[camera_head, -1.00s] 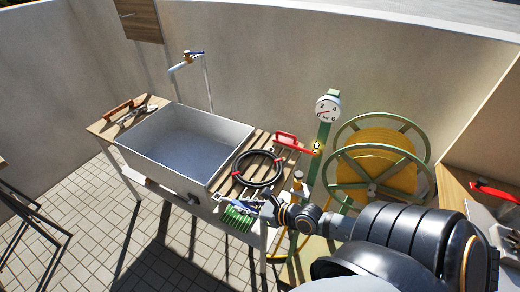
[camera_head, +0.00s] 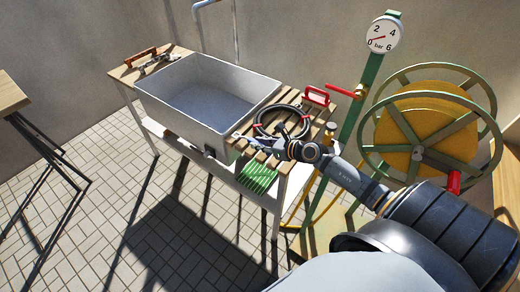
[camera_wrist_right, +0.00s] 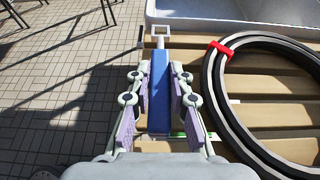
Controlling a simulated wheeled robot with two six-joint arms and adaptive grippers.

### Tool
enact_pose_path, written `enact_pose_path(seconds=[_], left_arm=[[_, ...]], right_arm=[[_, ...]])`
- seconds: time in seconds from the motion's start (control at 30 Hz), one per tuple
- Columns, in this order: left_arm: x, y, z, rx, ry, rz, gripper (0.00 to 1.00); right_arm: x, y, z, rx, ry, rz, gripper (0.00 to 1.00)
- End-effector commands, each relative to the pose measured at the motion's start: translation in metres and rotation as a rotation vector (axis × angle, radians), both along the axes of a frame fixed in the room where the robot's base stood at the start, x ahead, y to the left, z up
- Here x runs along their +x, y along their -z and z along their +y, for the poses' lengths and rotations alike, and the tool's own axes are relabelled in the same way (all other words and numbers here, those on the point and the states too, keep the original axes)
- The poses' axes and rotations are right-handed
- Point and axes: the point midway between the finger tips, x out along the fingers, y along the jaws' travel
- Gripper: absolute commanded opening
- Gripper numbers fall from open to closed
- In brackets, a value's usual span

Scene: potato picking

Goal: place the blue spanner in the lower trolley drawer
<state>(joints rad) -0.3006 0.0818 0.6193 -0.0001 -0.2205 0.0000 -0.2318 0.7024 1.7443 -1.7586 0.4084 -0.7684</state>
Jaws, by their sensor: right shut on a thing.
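The blue spanner (camera_wrist_right: 160,85) lies lengthwise between the fingers of my right gripper (camera_wrist_right: 158,100) in the right wrist view, its grey head pointing away toward the sink. The gripper is shut on its blue handle, above the slatted bench end. In the head view my right gripper (camera_head: 262,146) is over the front edge of the slats, beside the coiled hose; the spanner is too small there to make out clearly. I cannot identify a trolley drawer in either view. My left gripper is not in view.
A sink basin (camera_head: 150,92) is set in the slatted bench (camera_head: 318,127). A black hose coil (camera_wrist_right: 214,95) lies right of the gripper. A gauge post (camera_head: 361,90) and hose reel (camera_head: 378,165) stand at right. Paved floor in front is open.

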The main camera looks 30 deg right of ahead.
Motion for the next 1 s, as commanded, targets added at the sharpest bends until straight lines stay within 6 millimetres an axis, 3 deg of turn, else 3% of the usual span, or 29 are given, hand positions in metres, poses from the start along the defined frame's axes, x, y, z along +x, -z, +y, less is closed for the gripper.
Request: enact_pose_path(seconds=[0.1,0.47,0.5,0.63,1.0], left_arm=[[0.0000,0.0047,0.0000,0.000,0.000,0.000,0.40],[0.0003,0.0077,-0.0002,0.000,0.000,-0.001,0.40],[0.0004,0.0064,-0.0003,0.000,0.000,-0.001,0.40],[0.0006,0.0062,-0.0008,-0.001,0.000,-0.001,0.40],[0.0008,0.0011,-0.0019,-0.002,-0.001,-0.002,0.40]], right_arm=[[0.0002,0.0146,0.0005,0.002,0.000,-0.001,0.00],[-0.0002,0.0193,0.0003,0.000,0.000,-0.001,0.00],[-0.0002,0.0182,0.0002,-0.001,0.000,0.000,0.24],[-0.0003,0.0179,0.0001,-0.001,0.000,0.000,0.42],[-0.0020,0.0125,-0.0006,-0.002,-0.001,0.000,0.43]])
